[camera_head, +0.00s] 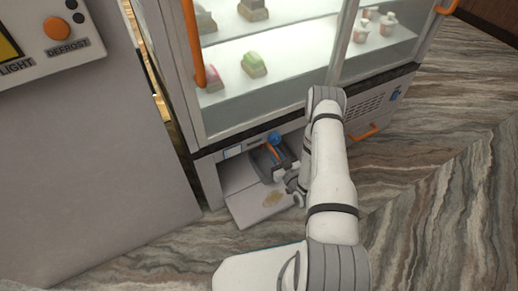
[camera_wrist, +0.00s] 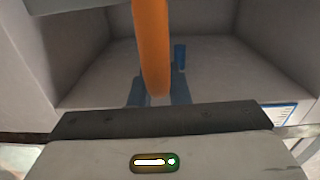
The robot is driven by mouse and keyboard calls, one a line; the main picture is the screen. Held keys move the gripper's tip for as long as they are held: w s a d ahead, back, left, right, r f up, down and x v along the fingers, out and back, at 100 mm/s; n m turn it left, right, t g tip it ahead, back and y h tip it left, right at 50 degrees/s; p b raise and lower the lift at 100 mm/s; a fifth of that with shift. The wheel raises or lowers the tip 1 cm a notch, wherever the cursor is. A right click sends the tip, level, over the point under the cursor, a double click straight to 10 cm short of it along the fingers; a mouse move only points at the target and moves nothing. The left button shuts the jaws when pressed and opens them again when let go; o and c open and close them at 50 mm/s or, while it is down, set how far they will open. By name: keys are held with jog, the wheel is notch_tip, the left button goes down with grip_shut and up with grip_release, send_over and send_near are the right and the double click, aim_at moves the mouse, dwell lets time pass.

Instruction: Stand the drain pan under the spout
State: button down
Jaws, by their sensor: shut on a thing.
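My gripper (camera_head: 284,176) reaches into the low open bay under the display case and is shut on an orange bar-like handle (camera_wrist: 152,45). The handle also shows in the head view, beside a dark grey body (camera_head: 262,164) that I take to be the drain pan. My wrist and fingers partly cover it, so its outline and whether it touches the floor are unclear. A small blue part (camera_head: 274,138) shows at the top of the bay opening; I cannot tell whether it is the spout. A narrow blue upright piece (camera_wrist: 180,57) stands behind the handle in the wrist view.
The bay floor (camera_head: 243,206) is pale, with a yellowish stain (camera_head: 273,198) near its front. Bay walls stand close on both sides. The glass display case (camera_head: 285,100) is above. A grey cabinet (camera_head: 90,170) stands at left. The marbled floor (camera_head: 440,210) at right is clear.

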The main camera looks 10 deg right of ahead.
jog(key=b, duration=0.3)
send_over(261, 147)
jog(key=shift+s+f, duration=0.1)
jog(key=shift+s, duration=0.05)
jog(key=shift+w+f+b, duration=0.2)
jog(key=shift+f+b, duration=0.2)
jog(key=shift+f, duration=0.15)
notch_tip(261, 147, down, 6)
jog(key=b, duration=0.3)
jog(key=shift+w+b, duration=0.15)
jog(key=shift+b, duration=0.25)
jog(key=shift+r, duration=0.15)
jog(key=c, duration=1.4)
grip_release()
jog(key=shift+o, duration=0.2)
